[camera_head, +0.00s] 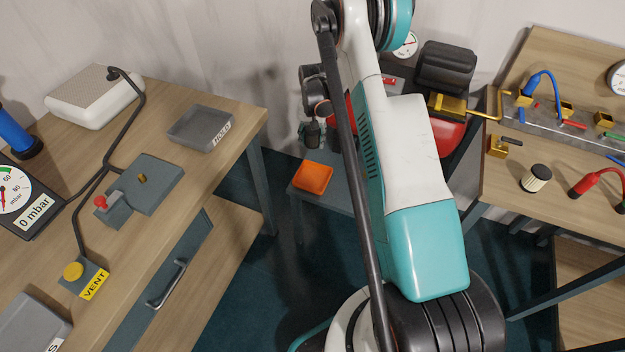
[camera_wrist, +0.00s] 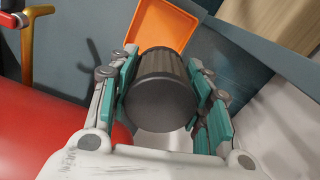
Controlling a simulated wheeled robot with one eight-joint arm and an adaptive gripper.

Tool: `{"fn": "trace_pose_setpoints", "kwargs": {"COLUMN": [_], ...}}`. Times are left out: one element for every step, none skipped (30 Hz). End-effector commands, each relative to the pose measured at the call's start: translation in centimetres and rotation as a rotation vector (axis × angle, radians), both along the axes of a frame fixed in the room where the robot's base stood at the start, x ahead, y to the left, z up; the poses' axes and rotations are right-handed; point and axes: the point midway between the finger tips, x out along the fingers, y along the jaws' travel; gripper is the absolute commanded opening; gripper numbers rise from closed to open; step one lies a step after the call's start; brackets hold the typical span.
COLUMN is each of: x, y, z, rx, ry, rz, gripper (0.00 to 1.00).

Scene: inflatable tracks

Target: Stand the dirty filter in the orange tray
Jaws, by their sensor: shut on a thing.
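The dirty filter (camera_wrist: 160,95) is a dark grey ribbed cylinder with a smooth round end cap turned toward the wrist camera. My gripper (camera_wrist: 162,88) is shut on it, with teal finger pads on both sides. The orange tray (camera_wrist: 165,28) shows just beyond the filter in the wrist view, partly hidden by it. In the head view the orange tray (camera_head: 313,177) sits empty on a small grey stand. There my gripper (camera_head: 312,132) is above and behind the tray, small and partly hidden. I cannot tell whether the filter touches the tray.
A red tank (camera_wrist: 60,130) lies close beside my gripper. A pale filter with a black cap (camera_head: 535,178) stands on the right bench.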

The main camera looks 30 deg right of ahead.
Motion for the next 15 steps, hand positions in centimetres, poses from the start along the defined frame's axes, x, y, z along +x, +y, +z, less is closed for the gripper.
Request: {"fn": "trace_pose_setpoints", "kwargs": {"x": [0.0, 0.1, 0.1, 0.1, 0.1, 0.1, 0.0, 0.1, 0.1, 0.1, 0.1, 0.0, 0.1, 0.1, 0.1], "y": [-0.1, -0.1, -0.1, -0.1, -0.1, -0.1, -0.1, -0.1, -0.1, -0.1, -0.1, -0.1, -0.1, -0.1, -0.1], "z": [-0.8, -1.3, -2.1, -2.8, -3.5, -4.6, -5.3, -6.1, -7.1, -7.8, -8.5, -9.5, -10.2, -11.0, -11.9], "rx": [0.0, 0.0, 0.0, 0.0, 0.0, 0.0, 0.0, 0.0, 0.0, 0.0, 0.0, 0.0, 0.0, 0.0, 0.0], "ry": [0.0, 0.0, 0.0, 0.0, 0.0, 0.0, 0.0, 0.0, 0.0, 0.0, 0.0, 0.0, 0.0, 0.0, 0.0], "rz": [-0.004, -0.004, -0.005, -0.004, -0.004, -0.004, -0.004, -0.004, -0.003, -0.003, -0.003, -0.003, -0.003, -0.003, -0.003], "gripper": [0.17, 0.17, 0.17, 0.17, 0.17, 0.17, 0.17, 0.17, 0.17, 0.17, 0.17, 0.17, 0.17, 0.17, 0.17]}}
